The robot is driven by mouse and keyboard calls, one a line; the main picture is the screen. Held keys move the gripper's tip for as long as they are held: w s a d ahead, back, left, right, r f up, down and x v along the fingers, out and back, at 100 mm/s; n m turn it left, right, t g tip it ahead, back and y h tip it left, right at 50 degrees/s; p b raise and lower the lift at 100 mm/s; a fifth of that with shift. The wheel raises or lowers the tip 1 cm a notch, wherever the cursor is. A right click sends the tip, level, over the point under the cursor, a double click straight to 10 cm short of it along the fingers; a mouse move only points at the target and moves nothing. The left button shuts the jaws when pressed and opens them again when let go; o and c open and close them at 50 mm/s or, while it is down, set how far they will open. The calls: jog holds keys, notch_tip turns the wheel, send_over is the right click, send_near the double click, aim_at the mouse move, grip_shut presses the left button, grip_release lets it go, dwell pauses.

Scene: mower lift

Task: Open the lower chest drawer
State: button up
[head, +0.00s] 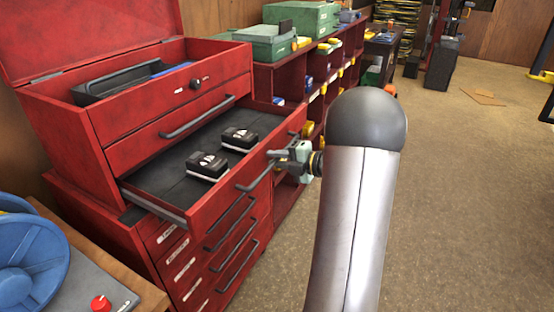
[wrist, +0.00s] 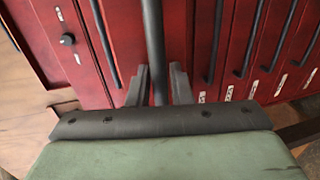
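The red chest's lower drawer (head: 221,198) is pulled well out in the head view, and its dark-lined inside shows. Two black boxes with white marks (head: 208,165) (head: 240,138) lie in it. My gripper (head: 280,160) is at the drawer's grey bar handle (head: 254,180), near its far end. In the wrist view, the handle (wrist: 154,40) runs between the two fingers of my gripper (wrist: 159,75), which look closed around it. The upper drawer (head: 165,125) is shut, with its own bar handle (head: 198,118).
The chest's red lid (head: 90,30) stands open, with a dark tray (head: 125,82) in its top. Below is a labelled cabinet (head: 195,265) with several shut drawers. A bench with a blue wheel (head: 30,262) is at lower left. Open floor (head: 450,200) lies to the right.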

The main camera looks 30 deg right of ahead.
jog(key=b+v, duration=0.1)
jog(key=v, duration=1.6)
jog(key=shift+s+b, duration=0.15)
jog(key=shift+b, duration=0.2)
